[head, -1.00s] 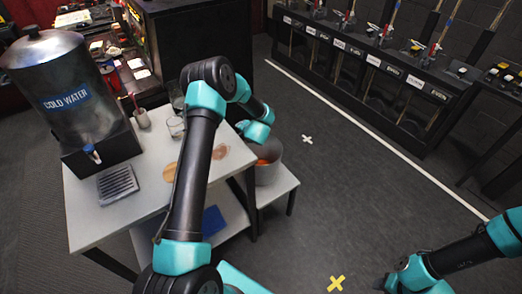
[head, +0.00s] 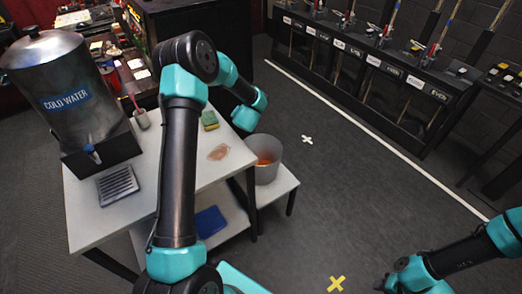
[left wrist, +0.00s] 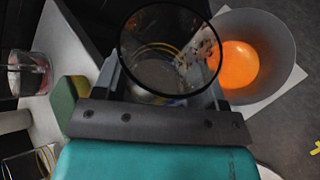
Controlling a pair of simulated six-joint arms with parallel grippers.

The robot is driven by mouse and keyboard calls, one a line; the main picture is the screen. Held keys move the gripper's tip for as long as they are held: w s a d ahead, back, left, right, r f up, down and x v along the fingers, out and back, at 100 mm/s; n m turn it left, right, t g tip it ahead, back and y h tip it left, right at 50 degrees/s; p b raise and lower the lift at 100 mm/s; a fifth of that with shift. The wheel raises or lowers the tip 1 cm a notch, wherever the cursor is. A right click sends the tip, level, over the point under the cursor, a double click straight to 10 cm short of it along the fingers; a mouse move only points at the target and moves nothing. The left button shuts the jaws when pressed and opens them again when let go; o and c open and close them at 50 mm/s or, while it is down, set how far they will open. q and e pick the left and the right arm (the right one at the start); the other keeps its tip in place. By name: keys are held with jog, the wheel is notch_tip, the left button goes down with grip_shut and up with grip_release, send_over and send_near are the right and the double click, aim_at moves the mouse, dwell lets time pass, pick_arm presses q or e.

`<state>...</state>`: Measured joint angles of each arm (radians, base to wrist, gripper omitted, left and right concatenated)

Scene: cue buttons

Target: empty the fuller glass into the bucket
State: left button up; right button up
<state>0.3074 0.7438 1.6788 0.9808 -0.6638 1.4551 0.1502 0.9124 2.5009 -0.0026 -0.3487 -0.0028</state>
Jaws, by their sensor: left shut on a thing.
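In the left wrist view my left gripper (left wrist: 165,88) is shut on a clear glass (left wrist: 170,45), whose round rim faces the camera. How much liquid it holds I cannot tell. The grey bucket (left wrist: 285,50) lies just right of the held glass, with an orange round patch inside. In the head view the bucket (head: 267,168) stands on the low shelf beside the table; my left wrist is above and behind it, its fingers and glass hidden. Another glass (left wrist: 30,160) is partly visible at the lower left of the wrist view. My right gripper (head: 382,284) is barely visible, low in the head view.
A green and yellow sponge (head: 209,121) lies on the white table (head: 140,205), near a reddish stain (head: 218,152). The cold water dispenser (head: 70,100) and drip tray (head: 117,185) stand at the left. The floor right of the bucket is clear.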

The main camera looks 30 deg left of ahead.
pick_arm(q)
jog(key=shift+s+r, duration=0.1)
jog(key=shift+r, duration=0.1)
jog(key=shift+s+a+r+n+t+h, duration=0.25)
jog(key=shift+r+n+t+h, duration=0.1)
jog(key=shift+r, duration=0.25)
jog(key=shift+s+a+r+n+t+h, duration=0.25)
jog(key=shift+r+n+t, duration=0.1)
jog(key=shift+r, duration=0.2)
jog(key=shift+s+a+r+n+t+h, duration=0.4)
jog(key=shift+s+a+r+n+t, duration=0.15)
jog(key=shift+n+t, duration=0.25)
jog(key=shift+s+a+r+n+t+h, duration=0.45)
jog(key=shift+s+n+t, duration=0.25)
jog(key=shift+t, duration=0.2)
